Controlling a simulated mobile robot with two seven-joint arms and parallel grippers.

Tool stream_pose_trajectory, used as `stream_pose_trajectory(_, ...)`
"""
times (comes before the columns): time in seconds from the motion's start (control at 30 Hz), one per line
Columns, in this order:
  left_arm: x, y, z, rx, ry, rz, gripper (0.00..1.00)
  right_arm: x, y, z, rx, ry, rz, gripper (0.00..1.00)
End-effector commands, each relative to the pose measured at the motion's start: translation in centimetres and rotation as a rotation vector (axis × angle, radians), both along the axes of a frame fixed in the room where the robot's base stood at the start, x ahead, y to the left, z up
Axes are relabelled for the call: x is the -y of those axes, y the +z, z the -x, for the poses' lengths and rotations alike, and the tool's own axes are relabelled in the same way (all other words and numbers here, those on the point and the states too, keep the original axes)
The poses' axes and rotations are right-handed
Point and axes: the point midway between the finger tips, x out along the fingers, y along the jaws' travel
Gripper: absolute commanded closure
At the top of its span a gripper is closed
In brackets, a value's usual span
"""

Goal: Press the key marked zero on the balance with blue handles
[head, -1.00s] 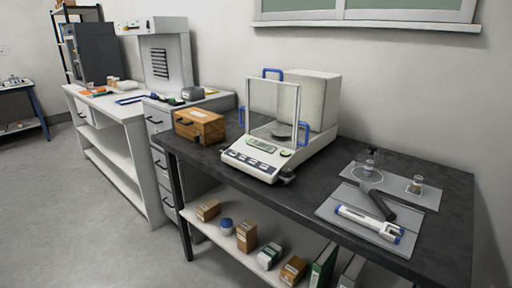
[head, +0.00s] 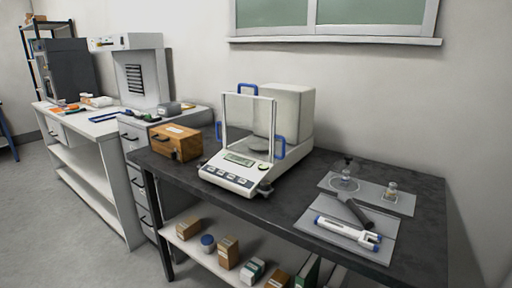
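The balance with blue handles (head: 237,187) stands on the dark table (head: 300,216), left of the table's middle. It has a white base, a clear draft shield with blue handles at the top, left and right, and a pale box behind. Its sloped front panel carries a small display (head: 238,160) and a row of dark keys (head: 226,176). The key markings are too small to read. Neither of my grippers is in view.
A wooden box (head: 177,144) stands left of the balance. Two grey mats with a pipette (head: 348,231), a glass vessel (head: 344,176) and a small jar (head: 391,191) lie at right. Boxes stand on the shelf below. Floor at lower left is clear.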

Motion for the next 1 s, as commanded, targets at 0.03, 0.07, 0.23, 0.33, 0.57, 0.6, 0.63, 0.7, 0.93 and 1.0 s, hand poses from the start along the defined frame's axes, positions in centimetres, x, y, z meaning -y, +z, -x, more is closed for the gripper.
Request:
stream_pose_trajectory(0.03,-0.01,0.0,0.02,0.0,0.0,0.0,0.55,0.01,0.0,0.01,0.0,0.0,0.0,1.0)
stream_pose_trajectory(0.07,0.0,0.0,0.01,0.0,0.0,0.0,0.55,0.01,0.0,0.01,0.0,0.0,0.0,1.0)
stream_pose_trajectory(0.23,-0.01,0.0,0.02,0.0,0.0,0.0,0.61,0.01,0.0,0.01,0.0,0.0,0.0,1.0)
stream_pose_trajectory(0.33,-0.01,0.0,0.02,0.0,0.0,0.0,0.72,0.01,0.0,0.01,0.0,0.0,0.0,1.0)
stream_pose_trajectory(0.57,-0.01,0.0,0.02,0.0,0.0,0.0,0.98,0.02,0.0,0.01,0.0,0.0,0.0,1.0)
stream_pose_trajectory(0.6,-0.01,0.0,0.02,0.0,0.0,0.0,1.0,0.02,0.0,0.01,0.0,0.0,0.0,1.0)
stream_pose_trajectory(0.63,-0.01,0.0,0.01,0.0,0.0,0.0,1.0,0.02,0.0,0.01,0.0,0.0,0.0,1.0)
stream_pose_trajectory(0.7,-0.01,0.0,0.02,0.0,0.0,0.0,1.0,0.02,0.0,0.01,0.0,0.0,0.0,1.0)
stream_pose_trajectory(0.93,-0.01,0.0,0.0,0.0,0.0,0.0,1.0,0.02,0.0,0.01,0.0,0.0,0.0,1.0)
stream_pose_trajectory(1.0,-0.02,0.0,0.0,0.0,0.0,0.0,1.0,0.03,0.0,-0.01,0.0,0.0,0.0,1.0)
